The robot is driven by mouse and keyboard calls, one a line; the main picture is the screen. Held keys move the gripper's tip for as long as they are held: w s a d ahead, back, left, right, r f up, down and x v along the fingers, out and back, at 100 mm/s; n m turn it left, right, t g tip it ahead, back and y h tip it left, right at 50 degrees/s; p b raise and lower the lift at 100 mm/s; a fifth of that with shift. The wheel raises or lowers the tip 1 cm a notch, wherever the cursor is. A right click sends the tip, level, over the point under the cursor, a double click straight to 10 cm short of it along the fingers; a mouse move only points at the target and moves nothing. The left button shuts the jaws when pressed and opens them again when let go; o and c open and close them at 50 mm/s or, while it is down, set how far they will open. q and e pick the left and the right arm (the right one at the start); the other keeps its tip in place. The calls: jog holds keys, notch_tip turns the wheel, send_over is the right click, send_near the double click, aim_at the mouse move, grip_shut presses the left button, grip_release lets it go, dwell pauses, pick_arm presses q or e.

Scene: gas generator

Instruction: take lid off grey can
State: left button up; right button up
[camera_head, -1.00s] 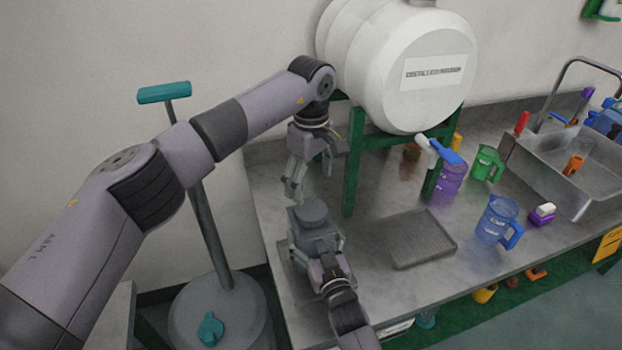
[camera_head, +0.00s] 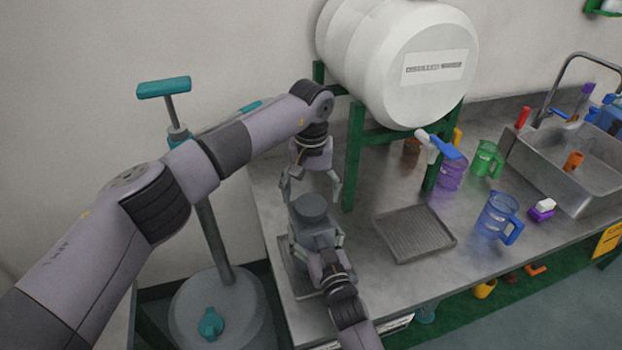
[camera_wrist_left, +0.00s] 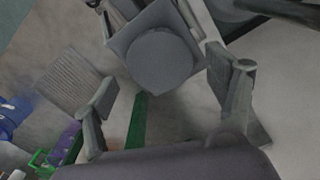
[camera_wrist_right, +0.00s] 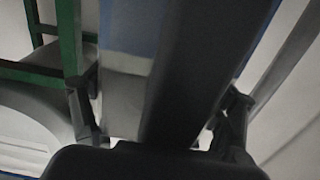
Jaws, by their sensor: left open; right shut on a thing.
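The grey can (camera_head: 316,236) stands on the near left part of the metal counter, with its round grey lid (camera_head: 311,207) on top. The lid also shows as a grey disc in the left wrist view (camera_wrist_left: 160,58). My left gripper (camera_head: 310,192) is open and empty just above the lid, its fingers pointing down on either side. In its wrist view the fingers (camera_wrist_left: 168,105) are spread wide. My right gripper (camera_head: 318,255) is shut on the body of the can from the near side. In the right wrist view the can fills the middle, dark and close, between the fingers (camera_wrist_right: 160,112).
A white barrel (camera_head: 400,65) on a green stand (camera_head: 355,150) is close behind my left gripper. A ridged tray (camera_head: 414,234), a blue jug (camera_head: 497,215), a purple bottle (camera_head: 451,173) and a green jug (camera_head: 487,158) stand to the right. A sink (camera_head: 575,165) is farther right.

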aim_at(311, 207)
pick_arm(q)
jog(key=shift+f, duration=1.5)
jog(key=shift+c, duration=0.3)
